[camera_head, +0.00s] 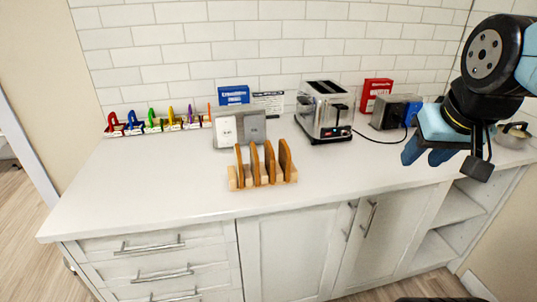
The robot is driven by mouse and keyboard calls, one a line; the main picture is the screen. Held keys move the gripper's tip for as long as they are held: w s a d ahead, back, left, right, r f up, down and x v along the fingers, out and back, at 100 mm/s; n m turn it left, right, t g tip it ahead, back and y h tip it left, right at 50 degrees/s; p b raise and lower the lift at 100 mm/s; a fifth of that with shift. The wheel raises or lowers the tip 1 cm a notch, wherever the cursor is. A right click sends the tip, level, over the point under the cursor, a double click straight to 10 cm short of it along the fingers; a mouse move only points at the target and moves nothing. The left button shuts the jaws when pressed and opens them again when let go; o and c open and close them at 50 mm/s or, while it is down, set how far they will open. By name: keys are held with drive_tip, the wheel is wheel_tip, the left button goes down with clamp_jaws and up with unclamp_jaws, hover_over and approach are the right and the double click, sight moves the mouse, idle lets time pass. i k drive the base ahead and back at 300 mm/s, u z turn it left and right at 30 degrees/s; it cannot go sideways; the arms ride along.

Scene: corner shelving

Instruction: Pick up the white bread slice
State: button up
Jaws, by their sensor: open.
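A light wooden rack (235,184) stands on the counter near its front edge, left of centre. Several upright slices (270,163) stand in it side by side, with golden-brown edges or crusts towards me. Their broad faces are mostly turned away, so I cannot tell which one is the white bread.
A silver toaster (324,112) stands behind the rack, with a darker appliance (388,112) and red box (375,92) to its right. A white and grey panel (226,131), blue box (234,95) and coloured items (153,120) line the back. The counter's left front (150,185) is clear.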

sight(239, 163)
drive_tip(key=z, duration=0.8)
drive_tip(key=k, duration=0.95)
drive_tip(key=u, duration=1.4)
drive_tip(key=i, duration=1)
drive_tip(key=z, duration=0.5)
